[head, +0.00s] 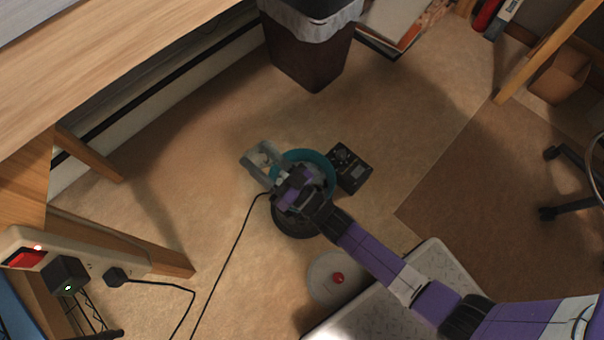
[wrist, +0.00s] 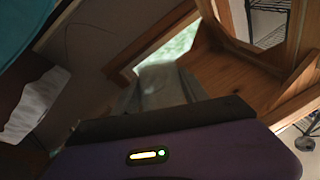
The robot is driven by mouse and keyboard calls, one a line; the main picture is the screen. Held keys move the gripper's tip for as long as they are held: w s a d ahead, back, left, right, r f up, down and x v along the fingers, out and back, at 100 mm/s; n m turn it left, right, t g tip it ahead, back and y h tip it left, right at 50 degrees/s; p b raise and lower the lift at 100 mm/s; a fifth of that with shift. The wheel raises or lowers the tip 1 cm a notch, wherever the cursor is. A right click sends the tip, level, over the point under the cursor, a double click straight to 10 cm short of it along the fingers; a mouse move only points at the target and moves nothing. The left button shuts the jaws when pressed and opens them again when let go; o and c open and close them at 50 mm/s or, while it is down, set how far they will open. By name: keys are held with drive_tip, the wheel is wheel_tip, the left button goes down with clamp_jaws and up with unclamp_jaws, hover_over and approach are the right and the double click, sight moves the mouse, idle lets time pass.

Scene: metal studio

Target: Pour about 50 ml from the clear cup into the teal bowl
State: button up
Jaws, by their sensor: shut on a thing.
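The clear cup (head: 258,156) is at the upper left of my gripper in the head view. It looks tilted, with one end by the left rim of the teal bowl (head: 325,160). My gripper (head: 279,178) is shut on the cup, above the left part of the bowl, and hides much of the bowl's inside. I cannot tell the liquid level in the cup or in the bowl. In the wrist view the bowl (wrist: 18,28) shows only as a teal edge at the top left. A blurred grey shape there cannot be made out.
A black device (head: 349,168) lies right of the bowl. A dark round base (head: 295,224) is below it, with a cable. A clear lid with a red knob (head: 337,278) lies nearer. A bin (head: 311,50) stands behind. Floor left of the cup is clear.

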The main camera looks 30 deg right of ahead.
drive_tip(key=shift+r+p, duration=0.15)
drive_tip(key=shift+p, duration=0.25)
drive_tip(key=shift+w+n+g+p, duration=0.15)
drive_tip(key=shift+n+g+p, duration=0.35)
drive_tip(key=shift+p, duration=0.45)
drive_tip(key=shift+w+a+f+n+g+p, duration=0.15)
drive_tip(key=shift+w+f+g+p, duration=0.15)
drive_tip(key=shift+f, duration=0.3)
drive_tip(key=shift+w+a+f+n+g+p, duration=0.1)
drive_tip(key=shift+a+f+n+g+p, duration=0.1)
drive_tip(key=shift+f+g, duration=0.3)
wheel_tip(320, 180, down, 6)
drive_tip(key=w+a+n+g+h+p, duration=0.1)
drive_tip(key=w+n+g+h+p, duration=0.1)
drive_tip(key=p, duration=0.4)
drive_tip(key=shift+w+f+g+h, duration=0.25)
drive_tip(key=shift+g+h, duration=0.25)
drive_tip(key=shift+g, duration=0.7)
drive_tip(key=shift+r+n+p, duration=0.15)
drive_tip(key=shift+n+p, duration=0.1)
drive_tip(key=shift+p, duration=0.05)
